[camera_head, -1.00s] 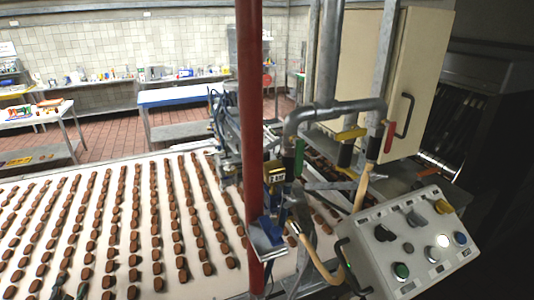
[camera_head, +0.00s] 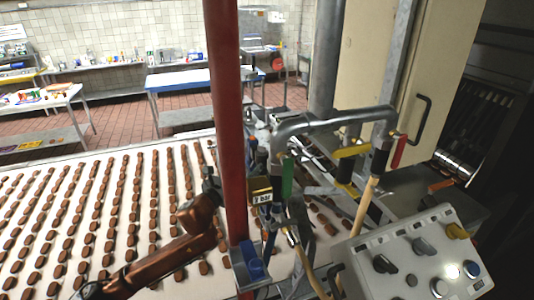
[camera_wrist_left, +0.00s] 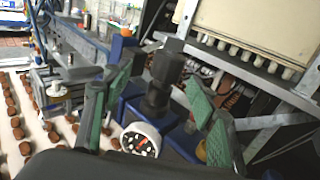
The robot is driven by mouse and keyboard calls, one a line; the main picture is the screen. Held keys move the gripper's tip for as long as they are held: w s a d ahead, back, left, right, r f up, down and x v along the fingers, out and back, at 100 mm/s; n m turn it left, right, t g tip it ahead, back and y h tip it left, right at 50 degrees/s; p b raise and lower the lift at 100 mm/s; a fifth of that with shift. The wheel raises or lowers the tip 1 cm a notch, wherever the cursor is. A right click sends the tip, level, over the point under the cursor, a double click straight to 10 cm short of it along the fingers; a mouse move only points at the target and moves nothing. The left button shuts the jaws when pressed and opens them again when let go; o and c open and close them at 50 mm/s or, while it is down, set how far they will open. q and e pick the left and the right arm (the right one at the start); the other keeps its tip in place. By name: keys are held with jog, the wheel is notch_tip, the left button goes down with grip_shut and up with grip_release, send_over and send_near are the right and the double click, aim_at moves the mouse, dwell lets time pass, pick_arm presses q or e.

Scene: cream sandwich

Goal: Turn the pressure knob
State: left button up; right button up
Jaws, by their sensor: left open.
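In the left wrist view a black pressure knob (camera_wrist_left: 167,66) stands on a blue regulator body (camera_wrist_left: 184,142) with a round white gauge (camera_wrist_left: 142,140). My left gripper (camera_wrist_left: 160,78) is open, its green-padded fingers on either side of the knob in the picture. I cannot tell whether they touch it. In the head view my left gripper (camera_head: 212,186) is beside the red post, which hides part of it. A gold "3 bar" readout (camera_head: 261,190) is just right of the post. The knob is not clear in the head view. My right gripper is not in view.
The red post (camera_head: 228,120) stands between the arm and the machine parts. A white conveyor (camera_head: 100,248) carries rows of chocolate pieces. Bent grey pipe (camera_head: 335,119) with valves is at right, above a control panel (camera_head: 395,262) with several knobs. Tables stand behind.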

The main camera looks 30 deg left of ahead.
aim_at(261, 160)
pick_arm(q)
jog(key=w, duration=0.2)
jog(key=w+d+p, duration=0.1)
jog(key=w, duration=0.2)
jog(key=w+p, duration=0.1)
jog(key=w, duration=0.2)
jog(key=shift+w+d+r, duration=0.1)
jog(key=shift+w+d, duration=0.05)
jog(key=shift+w, duration=0.05)
jog(key=c, duration=1.2)
jog(key=n+y+p, duration=0.1)
jog(key=n+y, duration=0.1)
jog(key=y, duration=0.1)
jog(key=shift+r+p, duration=0.1)
jog(key=shift+p, duration=0.3)
jog(key=n+g+y+p, duration=0.1)
jog(key=y+p, duration=0.1)
jog(key=shift+r+n+y, duration=0.1)
jog(key=shift+n+y, duration=0.3)
jog(key=shift+n+g+y+p, duration=0.55)
jog(key=shift+n+y, duration=0.15)
jog(key=shift+y, duration=0.3)
jog(key=shift+s+f, duration=0.1)
jog(key=shift+f, duration=0.1)
